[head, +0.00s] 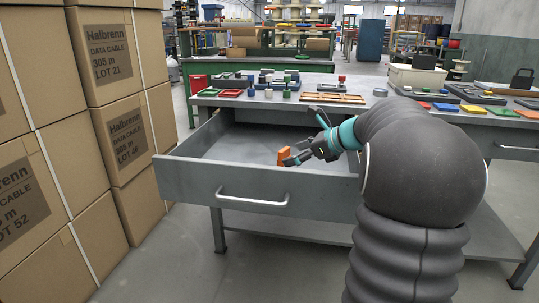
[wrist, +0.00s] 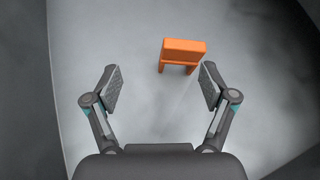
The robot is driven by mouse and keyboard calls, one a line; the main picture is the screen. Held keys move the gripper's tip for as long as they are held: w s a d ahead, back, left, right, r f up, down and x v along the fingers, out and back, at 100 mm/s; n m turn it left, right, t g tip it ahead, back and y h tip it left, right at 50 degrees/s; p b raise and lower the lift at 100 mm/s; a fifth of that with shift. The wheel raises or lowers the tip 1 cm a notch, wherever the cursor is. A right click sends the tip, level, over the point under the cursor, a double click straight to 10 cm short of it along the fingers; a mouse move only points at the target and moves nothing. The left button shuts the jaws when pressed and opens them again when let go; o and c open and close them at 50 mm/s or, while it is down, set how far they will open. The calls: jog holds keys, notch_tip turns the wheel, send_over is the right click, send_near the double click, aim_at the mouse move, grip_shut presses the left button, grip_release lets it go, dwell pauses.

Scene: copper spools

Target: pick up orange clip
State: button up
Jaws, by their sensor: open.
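The orange clip (wrist: 184,46) lies on the grey floor of the open drawer, just beyond my fingertips and a little right of centre in the wrist view. In the head view the orange clip (head: 283,155) shows at the end of my gripper, inside the drawer (head: 225,184). My gripper (wrist: 161,87) is open and empty, with its two fingers apart. In the head view my gripper (head: 297,157) is low over the drawer. My fingers do not touch the clip in the wrist view.
The drawer's front wall with its handle (head: 252,199) and its side walls surround the gripper. The workbench (head: 377,101) behind carries trays and small coloured parts. Stacked cardboard boxes (head: 125,130) stand at the left. The drawer's left part is bare.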

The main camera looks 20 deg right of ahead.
aim_at(287, 150)
jog(key=d+m+t, duration=0.1)
jog(key=d, duration=0.2)
jog(key=shift+r+y, duration=0.15)
jog(key=shift+y, duration=0.25)
jog(key=shift+w+a+f+m, duration=0.2)
jog(key=shift+w+a, duration=0.1)
jog(key=shift+w, duration=0.15)
jog(key=shift+w+a+f+m, duration=0.15)
jog(key=shift+w+a, duration=0.1)
jog(key=shift+w, duration=0.15)
jog(key=shift+w+r+x, duration=0.1)
jog(key=shift+r+x, duration=0.1)
jog(key=shift+x, duration=0.65)
jog(key=shift+w+r+x, duration=0.1)
jog(key=shift+r+x, duration=0.05)
jog(key=shift+x, duration=0.75)
jog(key=shift+w+r+x, duration=0.1)
jog(key=shift+r+x, duration=0.1)
jog(key=shift+x, duration=0.65)
jog(key=c, duration=1)
